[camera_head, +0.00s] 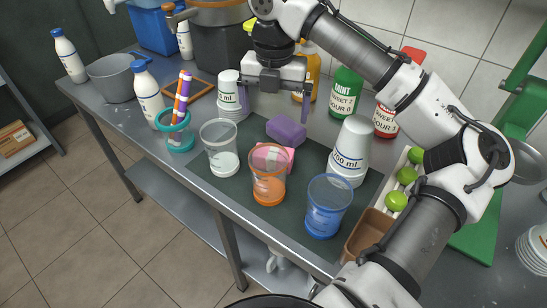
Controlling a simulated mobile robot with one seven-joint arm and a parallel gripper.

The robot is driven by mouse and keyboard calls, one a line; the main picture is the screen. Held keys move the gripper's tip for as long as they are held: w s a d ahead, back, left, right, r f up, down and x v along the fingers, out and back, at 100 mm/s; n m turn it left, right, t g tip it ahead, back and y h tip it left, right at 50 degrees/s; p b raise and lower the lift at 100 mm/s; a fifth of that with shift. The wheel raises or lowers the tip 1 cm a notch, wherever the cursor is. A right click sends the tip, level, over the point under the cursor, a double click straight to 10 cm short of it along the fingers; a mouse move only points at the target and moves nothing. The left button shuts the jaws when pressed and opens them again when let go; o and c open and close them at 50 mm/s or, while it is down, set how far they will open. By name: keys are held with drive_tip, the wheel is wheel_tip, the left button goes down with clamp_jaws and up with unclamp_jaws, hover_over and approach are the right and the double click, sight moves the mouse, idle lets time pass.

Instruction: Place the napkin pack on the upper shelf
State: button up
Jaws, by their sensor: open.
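My gripper (274,117) is open and empty, pointing down over the dark mat on the steel table. A purple block (286,129) lies on the mat just below and between its fingertips. A pink pack-like item (278,155) lies in front of it, partly hidden by the orange cup. I cannot tell for sure which of these is the napkin pack. A grey shelf rack (22,153) stands at the far left, cut off by the picture edge, with a brown box (15,139) on one level. The table has a lower shelf (185,203) underneath.
A clear cup (220,150), an orange cup (268,178) and a blue cup (326,208) line the mat's front. White cup stacks (349,150) flank the gripper. Bottles stand behind; limes (397,201) lie right. Floor between table and rack is clear.

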hover_over(291, 150)
drive_tip(key=a, duration=0.4)
drive_tip(key=f, duration=0.6)
drive_tip(key=shift+w+d+f, duration=0.15)
drive_tip(key=shift+w+f, duration=0.05)
drive_tip(key=shift+w, duration=0.2)
drive_tip(key=shift+s+f, duration=0.2)
drive_tip(key=shift+f, duration=1.15)
drive_tip(key=shift+s+f, duration=0.15)
drive_tip(key=shift+f, duration=1.2)
drive_tip(key=shift+r, duration=0.1)
drive_tip(key=c, duration=1)
